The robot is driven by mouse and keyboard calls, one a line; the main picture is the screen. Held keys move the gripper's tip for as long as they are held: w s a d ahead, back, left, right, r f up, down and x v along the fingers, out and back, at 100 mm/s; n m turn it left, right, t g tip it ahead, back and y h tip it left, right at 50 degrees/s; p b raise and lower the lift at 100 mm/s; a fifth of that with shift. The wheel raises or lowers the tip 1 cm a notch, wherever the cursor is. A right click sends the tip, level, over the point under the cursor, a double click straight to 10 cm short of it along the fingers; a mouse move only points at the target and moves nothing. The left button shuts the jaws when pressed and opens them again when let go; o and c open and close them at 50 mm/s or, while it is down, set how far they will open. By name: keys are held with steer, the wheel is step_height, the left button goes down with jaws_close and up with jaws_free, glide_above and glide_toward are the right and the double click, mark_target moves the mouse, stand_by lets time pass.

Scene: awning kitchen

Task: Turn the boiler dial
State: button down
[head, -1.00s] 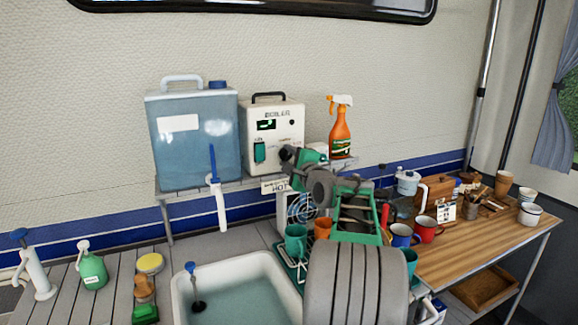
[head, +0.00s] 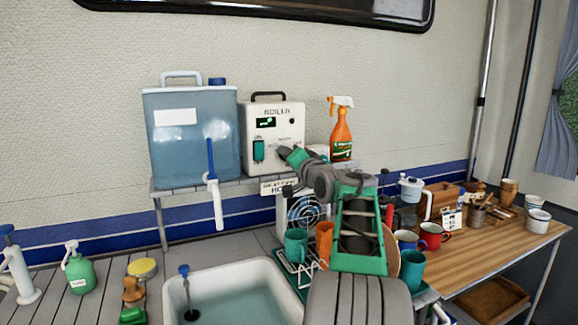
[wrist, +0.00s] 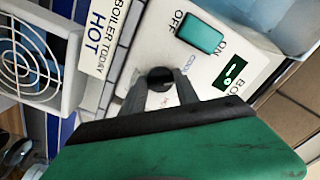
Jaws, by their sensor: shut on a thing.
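The white boiler (head: 255,150) stands on the shelf above the sink, with a black handle, a small green display and a green switch. In the wrist view its front panel (wrist: 212,62) shows turned, with the green switch (wrist: 202,32) marked OFF and ON and the display (wrist: 235,72). The dark round dial (wrist: 160,78) sits between my fingertips. My gripper (wrist: 158,92) is shut on the dial, one finger on each side. In the head view my gripper (head: 287,153) is at the boiler's lower right front and covers the dial there.
A blue water container (head: 180,150) stands left of the boiler, and an orange spray bottle (head: 341,130) to its right. Below are a fan (head: 304,212), a sign (head: 279,187), a sink (head: 262,268) and several mugs. My arm reaches over the mugs.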

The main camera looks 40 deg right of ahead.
steer(key=shift+d+f+n+b, duration=0.1)
steer(key=shift+f+n+b, duration=0.1)
steer(key=shift+n+b, duration=1.35)
steer(key=shift+n+p, duration=0.45)
steer(key=shift+n, duration=0.2)
steer(key=shift+r, duration=0.1)
steer(key=c, duration=0.9)
jaws_free()
steer(key=shift+s, duration=0.1)
steer(key=v, duration=0.7)
steer(key=shift+s+b, duration=0.35)
steer(key=shift+b, duration=0.05)
